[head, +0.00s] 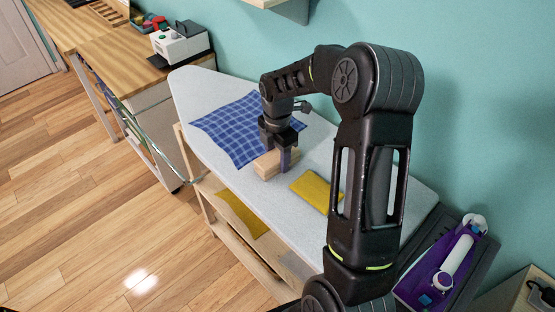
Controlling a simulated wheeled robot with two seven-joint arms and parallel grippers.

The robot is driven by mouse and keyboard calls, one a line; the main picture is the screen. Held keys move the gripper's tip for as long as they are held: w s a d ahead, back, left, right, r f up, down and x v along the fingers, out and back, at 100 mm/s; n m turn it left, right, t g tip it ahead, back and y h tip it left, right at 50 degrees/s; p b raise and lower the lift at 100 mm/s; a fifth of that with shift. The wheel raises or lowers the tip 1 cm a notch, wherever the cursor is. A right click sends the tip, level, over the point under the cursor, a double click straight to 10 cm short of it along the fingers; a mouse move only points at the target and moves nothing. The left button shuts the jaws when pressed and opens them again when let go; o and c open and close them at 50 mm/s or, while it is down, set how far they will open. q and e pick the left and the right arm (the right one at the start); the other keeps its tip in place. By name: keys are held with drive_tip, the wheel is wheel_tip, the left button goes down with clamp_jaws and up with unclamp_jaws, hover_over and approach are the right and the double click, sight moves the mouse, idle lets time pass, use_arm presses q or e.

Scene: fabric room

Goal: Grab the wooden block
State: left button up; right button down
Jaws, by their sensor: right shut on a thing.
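The wooden block (265,167) is pale and rests on, or just over, the grey ironing board (190,91), near its front edge. My right gripper (285,160) comes down from above and is shut on the wooden block. One finger shows in front of the block and hides part of it. Whether the block touches the board is hard to tell. My left gripper is not in view.
A blue checked cloth (225,127) lies behind the block. A yellow cloth (312,188) lies to its right, and another yellow piece (243,213) is on the shelf below. A white machine (180,45) sits on the wooden table.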

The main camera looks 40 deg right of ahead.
sight(278, 155)
idle(0.3)
wheel_tip(278, 155, up, 10)
drive_tip(key=shift+b, duration=0.8)
